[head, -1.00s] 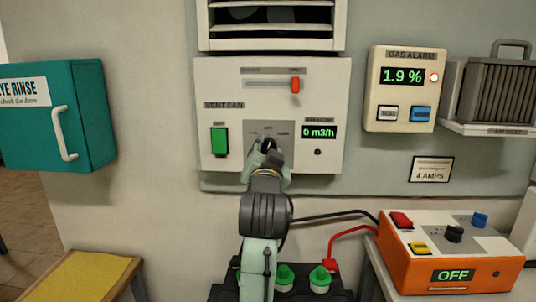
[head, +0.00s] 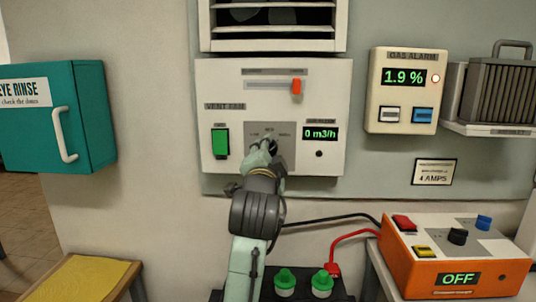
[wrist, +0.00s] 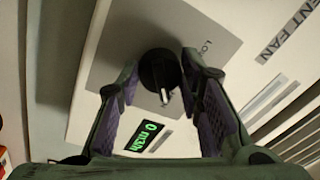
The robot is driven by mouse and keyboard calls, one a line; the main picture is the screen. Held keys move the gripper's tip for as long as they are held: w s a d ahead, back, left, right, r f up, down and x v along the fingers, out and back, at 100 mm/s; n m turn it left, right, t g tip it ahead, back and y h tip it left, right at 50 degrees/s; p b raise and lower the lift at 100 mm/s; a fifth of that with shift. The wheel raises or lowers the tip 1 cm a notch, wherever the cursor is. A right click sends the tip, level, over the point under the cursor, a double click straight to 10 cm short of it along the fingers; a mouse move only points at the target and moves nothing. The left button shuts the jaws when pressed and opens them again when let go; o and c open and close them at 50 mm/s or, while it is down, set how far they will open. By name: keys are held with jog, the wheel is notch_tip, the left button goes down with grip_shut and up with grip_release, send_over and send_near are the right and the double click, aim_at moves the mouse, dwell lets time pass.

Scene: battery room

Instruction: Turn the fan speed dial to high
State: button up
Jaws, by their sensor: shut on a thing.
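The fan speed dial (wrist: 157,70) is a round black knob on a grey plate of the white vent fan panel (head: 325,85). In the wrist view a light mark shows at its lower edge, and a "Low" label lies to its upper right. My gripper (wrist: 163,82) is shut on the dial, with one finger on each side. In the head view my gripper (head: 261,152) reaches the panel from below and hides most of the dial. The panel's airflow display (head: 320,134) reads 0 m3/h; it also shows in the wrist view (wrist: 145,135).
A green switch (head: 221,142) and an orange slider (head: 296,87) are on the same panel. A gas alarm (head: 405,90) reading 1.9 % hangs to the right. Below stand green-capped battery terminals (head: 285,280) and an orange charger (head: 455,258) showing OFF, with cables.

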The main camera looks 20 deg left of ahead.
dwell(0.3)
jog(key=o, duration=1.2)
jog(key=v, duration=1.2)
